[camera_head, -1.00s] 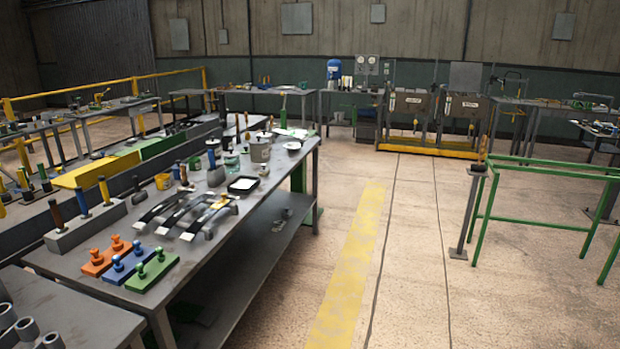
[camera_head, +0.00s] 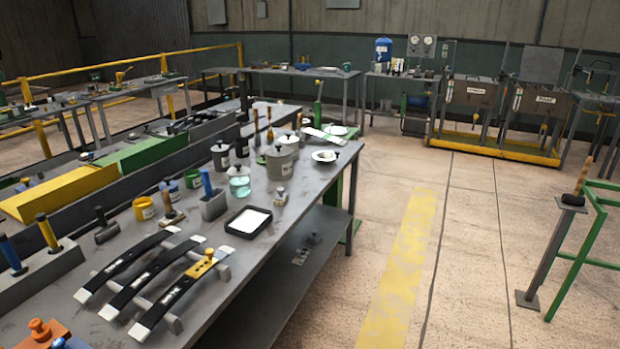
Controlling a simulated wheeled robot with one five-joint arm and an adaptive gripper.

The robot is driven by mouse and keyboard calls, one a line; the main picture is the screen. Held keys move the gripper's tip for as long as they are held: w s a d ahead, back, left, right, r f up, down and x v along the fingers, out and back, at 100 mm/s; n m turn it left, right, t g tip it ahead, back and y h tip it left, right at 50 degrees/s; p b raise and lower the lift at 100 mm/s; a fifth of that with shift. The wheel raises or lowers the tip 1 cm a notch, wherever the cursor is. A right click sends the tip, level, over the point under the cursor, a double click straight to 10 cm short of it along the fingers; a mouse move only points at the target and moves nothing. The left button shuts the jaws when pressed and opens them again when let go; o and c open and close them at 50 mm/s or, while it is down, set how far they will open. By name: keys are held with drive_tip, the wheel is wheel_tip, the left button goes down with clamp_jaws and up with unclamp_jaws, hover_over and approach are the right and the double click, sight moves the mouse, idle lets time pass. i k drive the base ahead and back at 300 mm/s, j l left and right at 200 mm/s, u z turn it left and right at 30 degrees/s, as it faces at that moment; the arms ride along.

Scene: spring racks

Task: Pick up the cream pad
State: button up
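A cream-white pad (camera_head: 251,220) lies flat in a shallow black tray (camera_head: 231,229) on the grey workbench (camera_head: 262,262), near its right edge. It is the only thing in view that looks like the cream pad. Its top is uncovered. My gripper is not in view.
Left of the tray are a grey block with a blue handle (camera_head: 213,203) and a yellow cup (camera_head: 143,208). Behind it stand a glass jar (camera_head: 239,183) and grey pots (camera_head: 280,163). Dark leaf springs (camera_head: 150,282) lie in front.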

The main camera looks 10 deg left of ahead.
sight(281, 199)
drive_tip(key=i+l+u, duration=0.15)
drive_tip(key=i, duration=0.25)
drive_tip(key=i+u, duration=0.15)
drive_tip(key=i, duration=0.25)
drive_tip(key=i+l+u, duration=0.15)
drive_tip(key=i, duration=0.25)
drive_tip(key=i+l+u, duration=0.1)
drive_tip(key=u, duration=0.35)
drive_tip(key=i+l+u, duration=0.2)
drive_tip(key=u, duration=0.25)
drive_tip(key=i+l+u, duration=0.25)
drive_tip(key=u, duration=0.2)
drive_tip(key=i+l+u, duration=0.1)
drive_tip(key=l+u, duration=0.25)
drive_tip(key=u, duration=0.15)
drive_tip(key=i+l+u, duration=0.15)
drive_tip(key=u, duration=0.35)
drive_tip(key=i+l+u, duration=0.1)
drive_tip(key=u, duration=0.35)
drive_tip(key=l+u, duration=0.3)
drive_tip(key=u, duration=0.2)
drive_tip(key=l+u, duration=0.25)
drive_tip(key=u, duration=0.25)
drive_tip(key=i+l+u, duration=0.1)
drive_tip(key=l+u, duration=0.5)
